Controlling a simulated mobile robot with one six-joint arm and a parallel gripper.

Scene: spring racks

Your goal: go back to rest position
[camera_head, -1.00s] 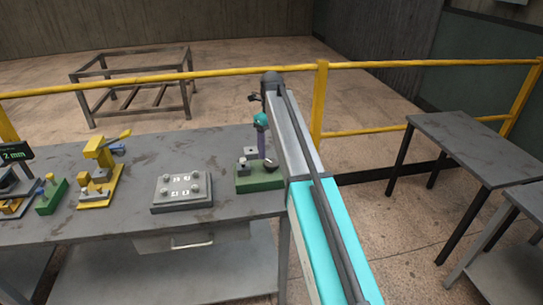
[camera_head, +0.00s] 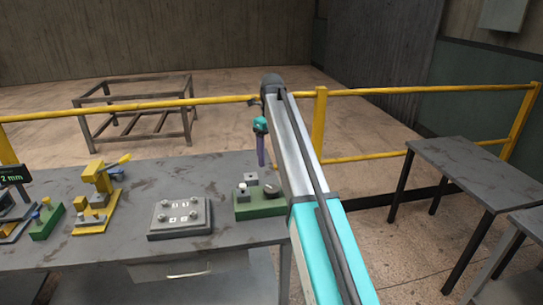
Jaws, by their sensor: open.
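My arm reaches forward over the workbench (camera_head: 140,225) from the lower right of the head view. Past its teal wrist, my gripper (camera_head: 262,163) hangs down as a narrow purple shape, small and partly behind the arm. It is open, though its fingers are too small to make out. No held object shows. It hangs above and behind the green fixture (camera_head: 258,210), with a visible gap. The fixture carries small grey blocks and a dark round part, and its right end is hidden by my arm.
On the bench stand a grey plate with several knobs (camera_head: 180,216), a yellow lever press (camera_head: 98,200), a small green fixture (camera_head: 46,220) and a display (camera_head: 14,174). A yellow railing (camera_head: 420,90) runs behind. A grey table (camera_head: 470,165) stands right.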

